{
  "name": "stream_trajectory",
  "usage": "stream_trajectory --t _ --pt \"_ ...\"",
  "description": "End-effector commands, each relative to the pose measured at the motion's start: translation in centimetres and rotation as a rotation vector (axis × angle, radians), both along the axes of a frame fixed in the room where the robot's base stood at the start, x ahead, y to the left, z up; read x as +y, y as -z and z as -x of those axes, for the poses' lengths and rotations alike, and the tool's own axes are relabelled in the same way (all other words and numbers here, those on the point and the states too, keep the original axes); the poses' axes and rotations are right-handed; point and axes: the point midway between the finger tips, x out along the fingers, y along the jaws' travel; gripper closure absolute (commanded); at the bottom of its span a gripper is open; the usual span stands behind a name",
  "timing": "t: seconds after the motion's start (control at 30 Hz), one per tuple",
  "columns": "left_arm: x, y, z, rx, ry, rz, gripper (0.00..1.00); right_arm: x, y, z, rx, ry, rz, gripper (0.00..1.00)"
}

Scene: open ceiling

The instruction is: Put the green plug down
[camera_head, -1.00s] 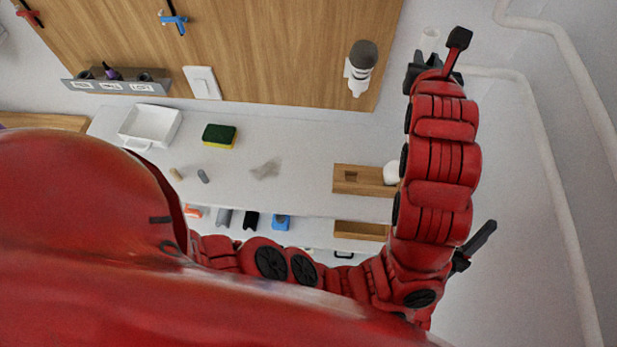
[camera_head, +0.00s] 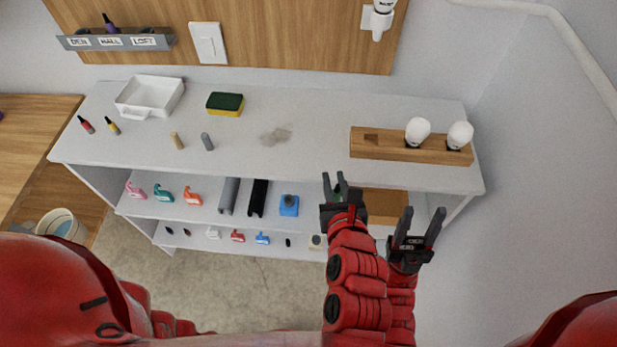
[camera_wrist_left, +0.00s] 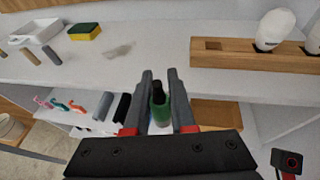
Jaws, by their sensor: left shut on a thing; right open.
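The green plug (camera_wrist_left: 161,108), with a dark narrow top, stands between the two fingers of my left gripper (camera_wrist_left: 159,78) in the left wrist view. In the head view my left gripper (camera_head: 335,180) is in front of the white shelf's front edge, fingers pointing up, with a small bit of green between them. The gripper is shut on the plug. My right gripper (camera_head: 420,222) is to its right, open and empty, in front of the shelf unit. A red plug (camera_head: 86,124) and a yellow plug (camera_head: 112,126) lie on the left end of the white top (camera_head: 310,110).
A labelled wall rack (camera_head: 75,43) holds a purple plug (camera_head: 108,22). On the top are a white tray (camera_head: 150,97), a sponge (camera_head: 225,104), two small pegs, a grey smudge and a wooden block (camera_head: 390,145) with two bulbs. The top's middle is mostly clear. Several items fill the lower shelves.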

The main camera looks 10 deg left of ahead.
Motion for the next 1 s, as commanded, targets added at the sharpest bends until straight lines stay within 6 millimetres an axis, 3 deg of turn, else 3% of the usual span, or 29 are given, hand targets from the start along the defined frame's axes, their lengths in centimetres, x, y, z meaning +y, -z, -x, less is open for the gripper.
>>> stream_trajectory --t 0.03,0.17,0.3,0.8,1.0 --pt "0.1 1.0 0.3 0.002 0.003 -0.001 1.00 0.0 0.7 0.0 0.000 0.000 0.000 0.50" --pt "0.4 1.6 -0.1 0.001 0.000 0.001 1.00 0.0 1.4 0.0 0.000 0.000 0.000 0.50" --pt "0.7 1.6 -2.6 -0.005 -0.006 0.004 1.00 0.0 2.3 0.0 0.000 0.000 0.000 0.50" --pt "1.2 2.1 -13.2 -0.002 -0.002 -0.002 1.00 0.0 -0.9 0.0 0.000 0.000 0.000 0.50" --pt "1.0 2.5 -15.1 -0.002 0.002 -0.001 1.00 0.0 -1.2 0.0 0.000 0.000 0.000 0.50"
